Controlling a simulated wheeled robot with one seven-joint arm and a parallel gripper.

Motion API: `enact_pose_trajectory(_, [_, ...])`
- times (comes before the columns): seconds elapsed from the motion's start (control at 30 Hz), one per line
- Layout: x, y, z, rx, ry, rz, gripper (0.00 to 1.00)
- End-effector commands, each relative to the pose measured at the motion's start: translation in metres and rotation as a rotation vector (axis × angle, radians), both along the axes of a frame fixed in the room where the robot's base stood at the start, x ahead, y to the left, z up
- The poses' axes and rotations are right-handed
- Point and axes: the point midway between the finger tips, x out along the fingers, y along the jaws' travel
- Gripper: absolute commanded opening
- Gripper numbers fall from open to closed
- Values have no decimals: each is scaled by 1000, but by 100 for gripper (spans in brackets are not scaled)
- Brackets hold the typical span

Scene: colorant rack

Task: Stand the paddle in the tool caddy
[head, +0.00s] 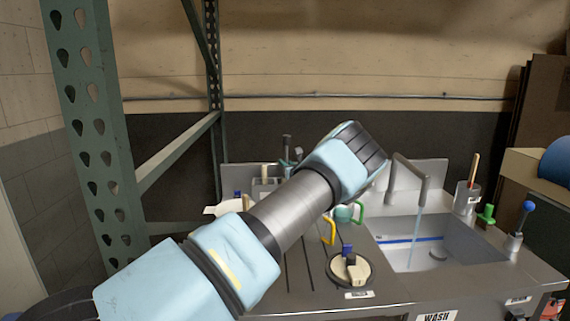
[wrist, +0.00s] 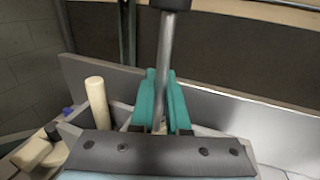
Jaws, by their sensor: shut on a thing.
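My gripper (wrist: 159,126) has teal fingers closed on a thin grey metal shaft with a dark end, which appears to be the paddle (wrist: 165,62). The shaft stands nearly upright between the fingers; its lower end is hidden behind my gripper. In the head view, the dark top of the paddle (head: 287,142) shows left of my wrist, and my arm hides most of my gripper. A grey container that looks like the tool caddy (head: 262,188) stands just left of it, with a pale stick in it. I cannot tell whether the paddle is inside the caddy.
A sink (head: 445,245) with a running tap (head: 412,170) is at the right. A cup (head: 467,198) with a wooden-handled tool stands behind it. A round dial plate (head: 350,270) is on the counter front. A green metal upright (head: 95,130) rises at left. A pale cylinder (wrist: 97,103) stands left of my gripper.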

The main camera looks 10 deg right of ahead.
Motion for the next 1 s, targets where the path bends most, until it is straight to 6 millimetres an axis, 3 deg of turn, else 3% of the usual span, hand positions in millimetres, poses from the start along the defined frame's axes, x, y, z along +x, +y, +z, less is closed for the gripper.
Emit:
enact_pose_trajectory(0.23, [0, 0, 0, 0, -1, 0, 0])
enact_pose_trajectory(0.27, [0, 0, 0, 0, -1, 0, 15])
enact_pose_trajectory(0.57, [0, 0, 0, 0, -1, 0, 49])
enact_pose_trajectory(0.87, [-2, -1, -1, 0, 0, -1, 49])
enact_pose_trajectory(1.0, [-17, -4, -2, 2, 0, -2, 49])
